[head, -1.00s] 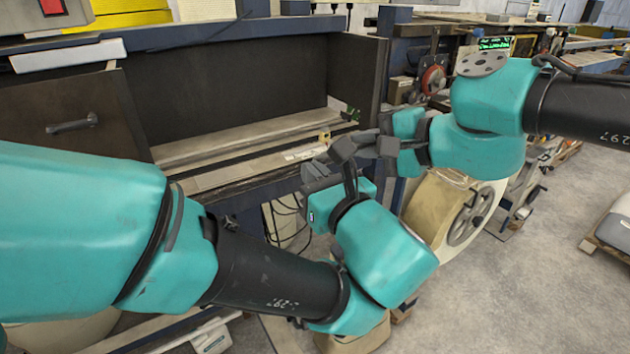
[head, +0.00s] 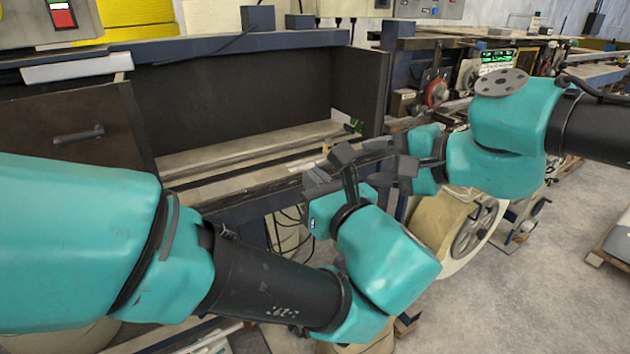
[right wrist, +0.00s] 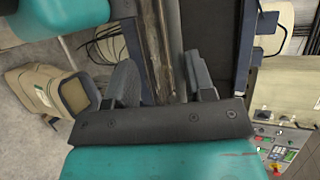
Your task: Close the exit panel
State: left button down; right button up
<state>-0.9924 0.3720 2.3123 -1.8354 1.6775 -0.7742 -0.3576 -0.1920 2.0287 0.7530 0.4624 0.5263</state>
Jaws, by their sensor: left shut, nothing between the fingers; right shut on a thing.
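The exit panel (head: 361,86), a dark flat panel, stands swung out at the right end of the machine's open bay. A second dark panel with a bar handle (head: 78,134) is at the left end. My right gripper (head: 394,155) is at the exit panel's lower edge. In the right wrist view my right gripper (right wrist: 165,90) has a dark edge between its fingers; its grip is partly hidden by the gripper body. My left gripper (head: 331,168) is shut and empty, just left of the right gripper and in front of the bay.
The bay has a pale ledge (head: 245,148) along its bottom. A large beige roll (head: 440,222) with a spoked wheel is below my right arm. My two forearms are close together. Grey floor (head: 550,285) is free at the lower right.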

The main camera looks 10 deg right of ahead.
jog(key=v, duration=1)
jog(key=shift+d, duration=0.2)
jog(key=shift+s, duration=0.1)
jog(key=w+d+f+n+g+h, duration=0.1)
jog(key=w+f+g+h, duration=0.35)
jog(key=f, duration=1.25)
jog(key=w+f+n+t+h, duration=0.15)
jog(key=w+f, duration=0.55)
jog(key=f, duration=1)
jog(key=s+f+n+g, duration=0.2)
jog(key=s+f, duration=0.4)
jog(key=f, duration=0.9)
jog(key=s+a+f+n+g+h, duration=0.1)
jog(key=s+f+n+g, duration=0.2)
jog(key=s+f, duration=0.4)
notch_tip(320, 180, down, 9)
jog(key=shift+g, duration=0.3)
jog(key=shift+s+a+n, duration=0.1)
jog(key=shift+a+n, duration=0.1)
jog(key=shift+n, duration=0.05)
